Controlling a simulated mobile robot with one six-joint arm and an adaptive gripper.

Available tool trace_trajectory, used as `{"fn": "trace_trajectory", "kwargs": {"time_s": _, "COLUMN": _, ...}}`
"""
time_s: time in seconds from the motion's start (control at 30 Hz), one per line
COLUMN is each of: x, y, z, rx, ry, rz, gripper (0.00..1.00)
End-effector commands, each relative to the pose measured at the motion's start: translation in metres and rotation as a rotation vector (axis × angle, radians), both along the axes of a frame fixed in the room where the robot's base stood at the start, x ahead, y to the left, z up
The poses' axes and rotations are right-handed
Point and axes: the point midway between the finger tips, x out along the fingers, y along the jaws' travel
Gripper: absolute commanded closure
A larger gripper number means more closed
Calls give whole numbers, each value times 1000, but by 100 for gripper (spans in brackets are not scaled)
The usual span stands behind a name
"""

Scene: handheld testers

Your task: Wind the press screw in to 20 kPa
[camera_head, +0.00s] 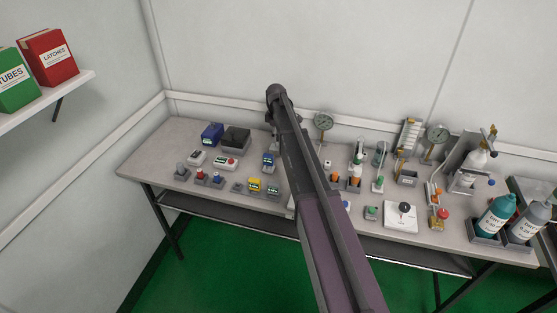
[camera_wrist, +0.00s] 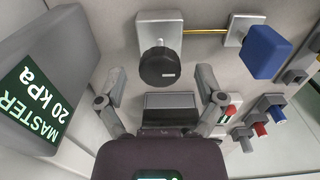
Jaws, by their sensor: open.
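In the wrist view, a round black knob (camera_wrist: 159,67) with a small pale mark faces me on a light grey block (camera_wrist: 158,24); it looks like the press screw. A brass rod (camera_wrist: 205,31) runs from this block to a second block carrying a blue box (camera_wrist: 268,53). My gripper (camera_wrist: 160,73) is open and empty. Its fingers lie to either side of the knob in the picture; I cannot tell the depth gap. In the head view my arm hides the gripper.
A dark rectangular piece (camera_wrist: 170,100) shows below the knob, with red (camera_wrist: 262,129) and blue (camera_wrist: 278,113) capped parts to the right. In the head view the bench (camera_head: 150,158) holds several small devices, gauges (camera_head: 323,121) and bottles (camera_head: 496,217). The bench's left end is clear.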

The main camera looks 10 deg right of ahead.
Motion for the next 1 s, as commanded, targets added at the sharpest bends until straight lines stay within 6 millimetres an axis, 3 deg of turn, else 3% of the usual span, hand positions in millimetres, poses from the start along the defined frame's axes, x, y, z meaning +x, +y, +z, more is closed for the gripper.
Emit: {"fn": "trace_trajectory", "kwargs": {"time_s": 1.0, "x": 0, "y": 0, "z": 0, "rx": 0, "ry": 0, "rz": 663, "gripper": 13}}
